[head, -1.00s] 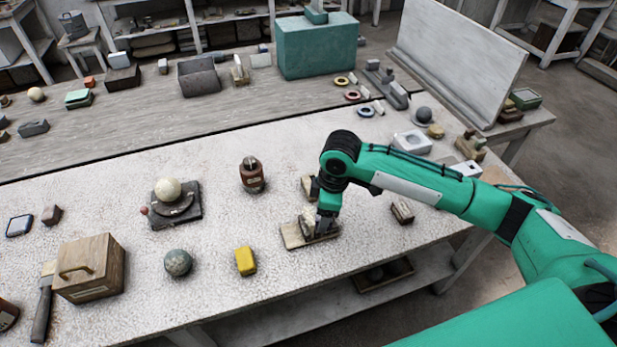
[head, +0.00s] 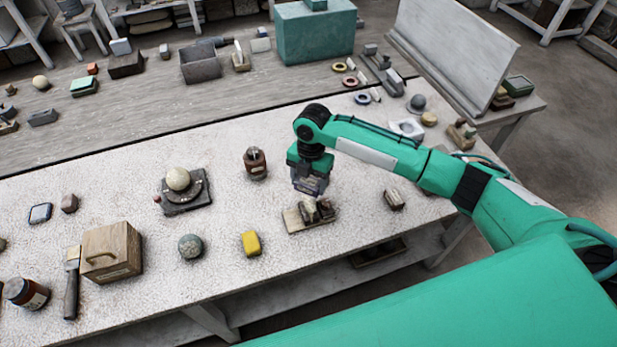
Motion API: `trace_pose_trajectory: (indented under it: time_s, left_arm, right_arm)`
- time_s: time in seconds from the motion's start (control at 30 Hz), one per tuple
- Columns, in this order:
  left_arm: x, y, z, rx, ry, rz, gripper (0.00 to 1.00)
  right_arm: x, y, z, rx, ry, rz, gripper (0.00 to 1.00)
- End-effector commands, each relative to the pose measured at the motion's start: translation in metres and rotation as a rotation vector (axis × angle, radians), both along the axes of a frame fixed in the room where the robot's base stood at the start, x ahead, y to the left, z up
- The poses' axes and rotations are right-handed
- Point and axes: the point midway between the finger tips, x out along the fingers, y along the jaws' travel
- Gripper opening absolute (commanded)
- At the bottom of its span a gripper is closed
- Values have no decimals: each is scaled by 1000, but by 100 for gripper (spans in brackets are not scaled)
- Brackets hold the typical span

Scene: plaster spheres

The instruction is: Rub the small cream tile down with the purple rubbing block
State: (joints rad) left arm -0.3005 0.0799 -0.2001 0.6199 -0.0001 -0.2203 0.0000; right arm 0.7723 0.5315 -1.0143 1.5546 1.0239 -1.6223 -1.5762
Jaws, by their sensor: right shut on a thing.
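My right gripper (head: 309,188) is above the work table, pointing down and shut on a dark purplish block, most of which the fingers hide. I take this to be the purple rubbing block. Just below and in front lies a flat light wooden board (head: 296,222). On it sit small cream and grey-brown pieces (head: 317,209); I cannot tell which is the cream tile. The held block looks raised clear of them. My left gripper is out of view.
A yellow block (head: 251,243) and a grey-green sphere (head: 190,246) lie left of the board. A wooden box (head: 112,252) stands at left.

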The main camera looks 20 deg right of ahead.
Motion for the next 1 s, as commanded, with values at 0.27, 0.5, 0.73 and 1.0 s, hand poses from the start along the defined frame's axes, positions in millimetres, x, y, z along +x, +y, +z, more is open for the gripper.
trace_pose_trajectory:
  time_s: [0.27, 0.5, 0.73, 1.0]
  left_arm:
    - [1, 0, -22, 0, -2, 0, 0]
    - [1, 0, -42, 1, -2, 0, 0]
    - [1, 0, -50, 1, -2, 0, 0]
    - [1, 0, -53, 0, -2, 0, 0]
  right_arm:
    - [0, 0, -24, -1, -1, -1, 38]
    - [0, 0, -45, 0, -1, -2, 38]
    - [0, 0, -58, -1, -1, -2, 38]
    - [0, 0, -68, 0, -3, -2, 38]
